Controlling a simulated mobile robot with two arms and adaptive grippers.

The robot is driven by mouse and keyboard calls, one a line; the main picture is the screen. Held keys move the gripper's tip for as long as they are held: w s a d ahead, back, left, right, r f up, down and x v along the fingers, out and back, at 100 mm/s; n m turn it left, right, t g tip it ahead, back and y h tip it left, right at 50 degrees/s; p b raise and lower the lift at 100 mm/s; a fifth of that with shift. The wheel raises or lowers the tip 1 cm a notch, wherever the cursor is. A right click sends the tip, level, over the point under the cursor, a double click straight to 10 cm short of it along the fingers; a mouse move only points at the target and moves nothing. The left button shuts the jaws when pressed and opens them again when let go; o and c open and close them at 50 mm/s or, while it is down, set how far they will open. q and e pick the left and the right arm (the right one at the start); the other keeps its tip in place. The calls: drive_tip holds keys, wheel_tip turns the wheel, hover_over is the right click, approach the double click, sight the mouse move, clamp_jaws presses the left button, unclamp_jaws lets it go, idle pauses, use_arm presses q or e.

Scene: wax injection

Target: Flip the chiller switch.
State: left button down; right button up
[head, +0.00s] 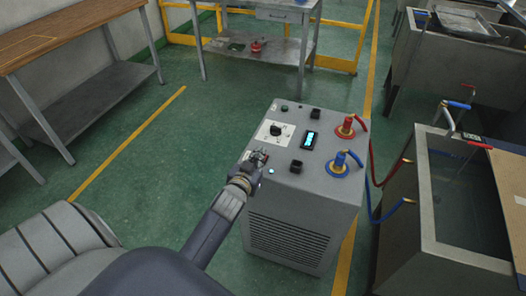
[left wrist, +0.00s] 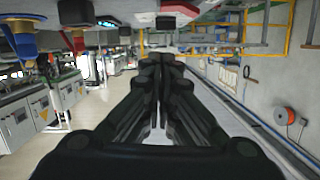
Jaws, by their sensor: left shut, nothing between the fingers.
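The chiller (head: 300,215) is a grey box with a vented front. Its top panel carries a black rotary switch (head: 276,130) on a white plate, a lit display (head: 310,139), black square parts and small buttons. My left gripper (head: 258,156) is shut and empty at the panel's near left edge, just in front of the white plate. I cannot tell if it touches the panel. In the left wrist view its closed fingers (left wrist: 165,62) point towards the panel, which shows upside down along the top, with the display (left wrist: 106,22). My right gripper is not in view.
Red (head: 346,127) and blue (head: 341,164) hose fittings stand on the chiller's right side. Their hoses run to an open metal tank (head: 425,190) at right. A workbench (head: 62,35) stands at left and a table (head: 260,45) behind. Green floor left of the chiller is clear.

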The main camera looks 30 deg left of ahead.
use_arm(q)
drive_tip(key=v, duration=0.4)
drive_tip(key=shift+s+d, duration=0.1)
drive_tip(key=shift+s, duration=0.2)
drive_tip(key=s+d+f+m+g+h, duration=0.1)
drive_tip(key=s+d+f+g, duration=0.2)
drive_tip(key=f, duration=0.8)
drive_tip(key=s+d+f+g+h, duration=0.1)
drive_tip(key=s+d+f, duration=0.2)
drive_tip(key=s+f, duration=0.55)
drive_tip(key=s+d+f+m+g+h, duration=0.1)
drive_tip(key=d+f+g, duration=0.15)
drive_tip(key=f, duration=1.05)
drive_tip(key=s+f+g, duration=0.2)
drive_tip(key=s+f, duration=0.3)
drive_tip(key=s, duration=0.5)
drive_tip(key=s+d+f+m+g, duration=0.1)
drive_tip(key=s+f+g, duration=0.1)
drive_tip(key=s+f, duration=0.4)
drive_tip(key=s+d+f+m+g+h, duration=0.1)
drive_tip(key=s+f+g, duration=0.2)
drive_tip(key=s, duration=1.1)
wheel_tip(320, 180, down, 2)
drive_tip(key=shift+s+d+f, duration=0.2)
